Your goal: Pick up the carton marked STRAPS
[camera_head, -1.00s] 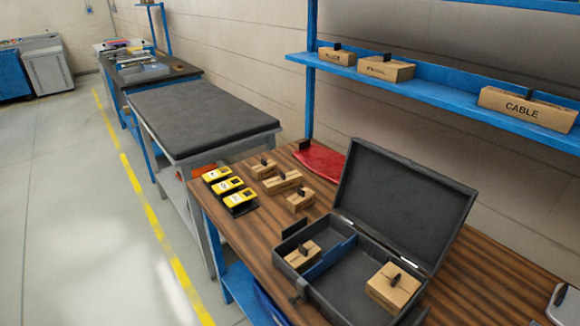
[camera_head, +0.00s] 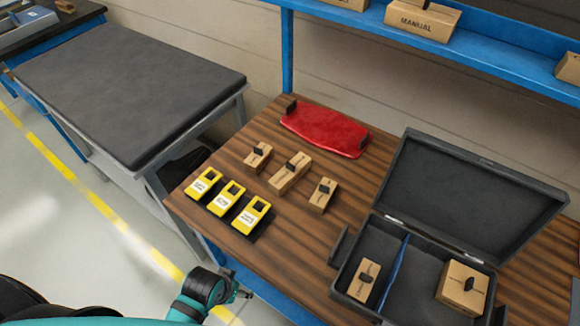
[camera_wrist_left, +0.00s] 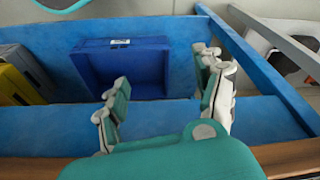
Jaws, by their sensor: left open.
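No lettering reading STRAPS is legible. Two more cartons, a smaller (camera_head: 364,281) and a larger (camera_head: 462,287), sit in the open black case (camera_head: 480,200), either side of a blue divider. A carton marked MANUAL (camera_head: 422,20) stands on the blue shelf. My left gripper (camera_wrist_left: 168,92) is open and empty in the left wrist view, near the bench's front edge. My right gripper is not in view.
The wrist view shows a blue bin (camera_wrist_left: 150,62) on a lower blue shelf. A dark padded table (camera_head: 125,90) stands to the left.

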